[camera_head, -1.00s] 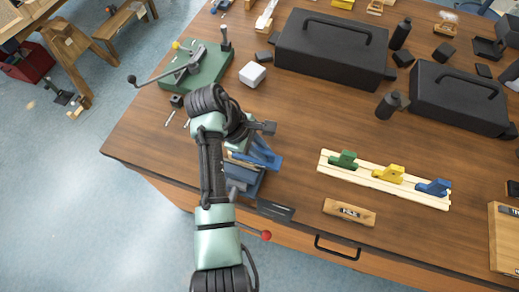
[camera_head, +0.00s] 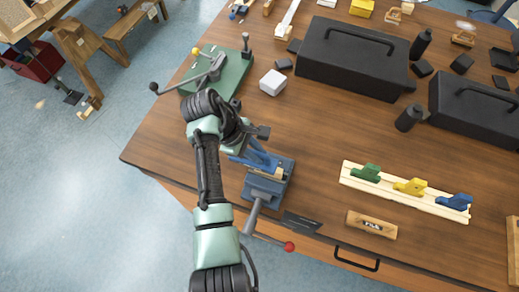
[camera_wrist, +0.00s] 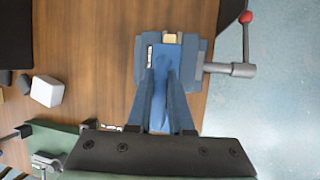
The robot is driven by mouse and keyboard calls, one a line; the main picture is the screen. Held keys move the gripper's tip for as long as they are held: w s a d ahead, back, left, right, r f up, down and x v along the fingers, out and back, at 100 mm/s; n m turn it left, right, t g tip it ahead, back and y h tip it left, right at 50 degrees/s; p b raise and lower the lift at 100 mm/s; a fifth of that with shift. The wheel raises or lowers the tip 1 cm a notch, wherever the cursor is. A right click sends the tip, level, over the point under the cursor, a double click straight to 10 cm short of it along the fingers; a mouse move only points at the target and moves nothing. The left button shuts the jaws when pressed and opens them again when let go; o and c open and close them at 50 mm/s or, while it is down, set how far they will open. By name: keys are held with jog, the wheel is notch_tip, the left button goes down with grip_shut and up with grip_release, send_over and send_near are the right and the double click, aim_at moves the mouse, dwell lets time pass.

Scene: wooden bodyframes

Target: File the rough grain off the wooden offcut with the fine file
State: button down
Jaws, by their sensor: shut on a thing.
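The wooden offcut (camera_head: 266,172) is a small pale piece at the top of the blue vise (camera_head: 264,190), near the table's front edge. In the wrist view the offcut (camera_wrist: 173,38) shows just beyond my fingertips. My gripper (camera_wrist: 161,75) is over the vise, its blue fingers close together on a narrow blue thing (camera_wrist: 160,115). This may be the fine file, but its blue merges with the fingers and vise. In the head view my gripper (camera_head: 262,162) is beside the offcut; I cannot tell whether the held thing touches it.
A pale rack (camera_head: 405,193) carries green, yellow and blue pieces to the right. A labelled wooden block (camera_head: 372,225) lies below it. A green-based device (camera_head: 218,72), a white cube (camera_head: 273,82) and a black case (camera_head: 355,62) stand behind. The vise lever (camera_head: 253,217) sticks out in front.

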jog(key=r+p, duration=0.1)
jog(key=r, duration=0.1)
jog(key=r+p, duration=0.2)
jog(key=shift+s+d+r, duration=0.1)
jog(key=shift+d+r, duration=0.1)
jog(key=shift+r, duration=0.1)
notch_tip(320, 180, up, 3)
jog(key=p, duration=0.3)
jog(key=shift+a+f, duration=0.1)
jog(key=shift+a, duration=0.05)
jog(key=shift+r+p, duration=0.45)
jog(key=shift+r, duration=0.05)
jog(key=shift+f, duration=0.15)
